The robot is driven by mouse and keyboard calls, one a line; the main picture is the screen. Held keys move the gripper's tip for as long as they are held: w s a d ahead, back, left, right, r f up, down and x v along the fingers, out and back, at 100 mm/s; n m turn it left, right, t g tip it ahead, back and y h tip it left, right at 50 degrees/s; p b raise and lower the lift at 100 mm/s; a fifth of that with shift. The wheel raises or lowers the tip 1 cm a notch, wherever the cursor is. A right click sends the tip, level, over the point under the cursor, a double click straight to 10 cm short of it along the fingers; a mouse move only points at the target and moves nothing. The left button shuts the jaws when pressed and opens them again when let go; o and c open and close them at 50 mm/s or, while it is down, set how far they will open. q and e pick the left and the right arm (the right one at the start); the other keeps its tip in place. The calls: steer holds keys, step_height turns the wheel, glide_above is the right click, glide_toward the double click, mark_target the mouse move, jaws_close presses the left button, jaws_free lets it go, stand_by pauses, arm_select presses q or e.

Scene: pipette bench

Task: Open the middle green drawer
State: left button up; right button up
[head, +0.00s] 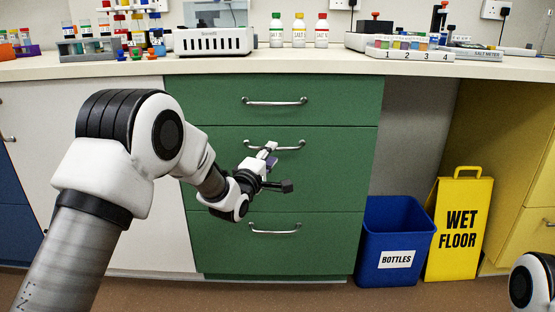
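The green cabinet has three stacked drawers with silver bar handles. The middle green drawer (340,170) sits flush with the drawers above and below. Its handle (293,147) is partly covered by my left gripper (269,154). My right gripper is out of view.
The top drawer (220,105) and bottom drawer (325,245) are shut. A blue bottles bin (375,225) and a yellow wet floor sign (460,245) stand at the right. The countertop (300,62) above holds racks and bottles. Floor shows in front.

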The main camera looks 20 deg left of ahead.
mark_target(277, 149)
arm_select(q)
steer(key=w+b, duration=0.1)
steer(key=w, duration=0.3)
steer(key=shift+w+d, duration=0.1)
steer(key=shift+d, duration=0.1)
steer(key=shift+w+r, duration=0.1)
steer(key=shift+w, duration=0.05)
jaws_close()
